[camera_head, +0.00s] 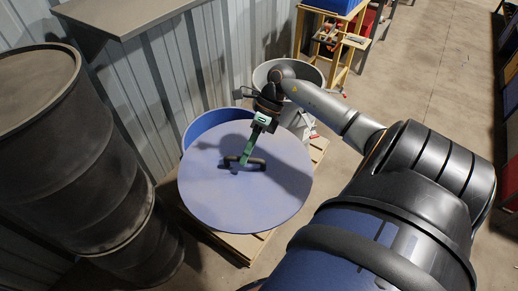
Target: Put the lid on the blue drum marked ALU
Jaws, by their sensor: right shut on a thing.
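A round blue-grey lid (220,190) with a dark bar handle (258,162) shows in the middle of the head view. My right gripper (245,160) is shut on the handle, its arm coming in from the right. The blue drum (203,124) is mostly hidden behind and under the lid; its far rim and inner wall show above the lid's far edge. The lid lies off-centre towards me, and its near edge reaches out past the drum. I cannot tell whether it touches the rim. No ALU marking shows. My left gripper is not in view.
Stacked dark drums (60,150) stand close on the left. A grey drum (290,72) stands just behind the blue one, on a wooden pallet (240,242). A corrugated wall and a shelf (120,15) are at the back. A wooden stand (345,45) is further back; floor at right is open.

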